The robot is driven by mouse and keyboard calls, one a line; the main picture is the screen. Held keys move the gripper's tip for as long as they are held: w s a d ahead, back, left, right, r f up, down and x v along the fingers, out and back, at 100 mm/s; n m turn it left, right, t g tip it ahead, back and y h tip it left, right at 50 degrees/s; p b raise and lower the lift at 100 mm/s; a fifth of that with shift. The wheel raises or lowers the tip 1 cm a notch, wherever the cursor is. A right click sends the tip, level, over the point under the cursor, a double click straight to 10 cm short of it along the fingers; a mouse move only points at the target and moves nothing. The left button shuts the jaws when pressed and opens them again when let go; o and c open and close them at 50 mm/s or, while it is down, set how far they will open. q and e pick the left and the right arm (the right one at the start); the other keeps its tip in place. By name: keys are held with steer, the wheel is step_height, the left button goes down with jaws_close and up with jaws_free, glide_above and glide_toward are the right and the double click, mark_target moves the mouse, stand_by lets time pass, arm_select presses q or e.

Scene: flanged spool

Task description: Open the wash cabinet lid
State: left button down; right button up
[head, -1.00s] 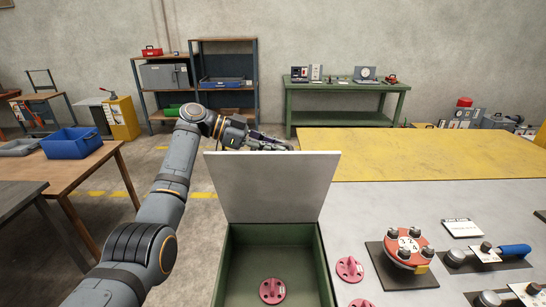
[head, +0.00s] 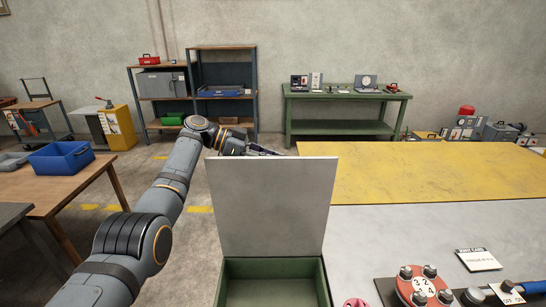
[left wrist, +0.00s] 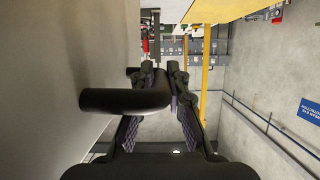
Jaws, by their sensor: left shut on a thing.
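The wash cabinet (head: 270,267) is a green open-topped box at the lower middle of the head view. Its grey lid (head: 272,208) stands raised, roughly upright, at the far edge of the opening. My left gripper (head: 270,151) is behind the lid's top edge, its tips partly hidden by the lid. In the left wrist view, my left gripper (left wrist: 160,72) is shut on a black bar handle (left wrist: 115,101) that projects from the lid's outer face (left wrist: 50,90). My right gripper is not in view.
Right of the cabinet is a grey work surface with a red flanged spool (head: 424,287), a white card (head: 478,260) and a partly cut-off pink part (head: 356,302). A yellow surface (head: 430,172) lies beyond. A wooden table with a blue bin (head: 72,157) stands left.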

arm_select(q)
steer(key=shift+f, duration=0.25)
steer(key=c, duration=1.4)
jaws_free()
steer(key=shift+o, duration=0.3)
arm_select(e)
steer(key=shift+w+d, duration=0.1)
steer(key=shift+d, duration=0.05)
arm_select(q)
steer(key=shift+a+r, duration=0.1)
steer(key=v, duration=0.7)
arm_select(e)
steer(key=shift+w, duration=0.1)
arm_select(q)
steer(key=shift+w+a+r, duration=0.1)
steer(key=shift+a, duration=0.05)
